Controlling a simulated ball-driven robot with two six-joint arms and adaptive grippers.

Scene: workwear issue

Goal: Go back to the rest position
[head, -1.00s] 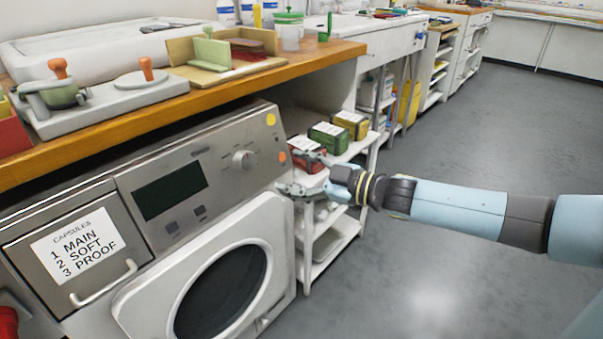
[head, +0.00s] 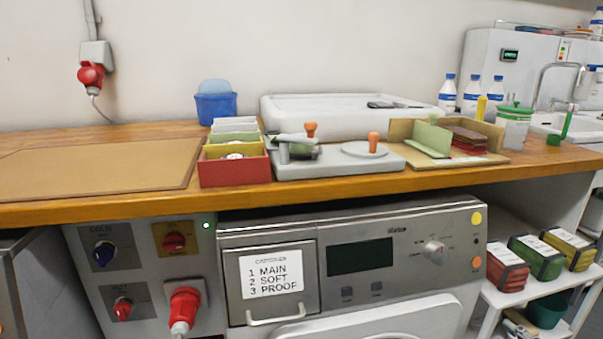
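Neither of my grippers shows in the head view now, and no part of my arms is in it. The washing machine (head: 400,290) stands under the wooden worktop (head: 330,194), with its capsule drawer (head: 268,285) closed.
The worktop carries a brown mat (head: 95,168), a red bin (head: 234,170), a blue container (head: 215,106) and a grey base with orange-knobbed handles (head: 338,164). A panel with switches (head: 135,270) is left of the machine. A sink (head: 585,122) is at the right.

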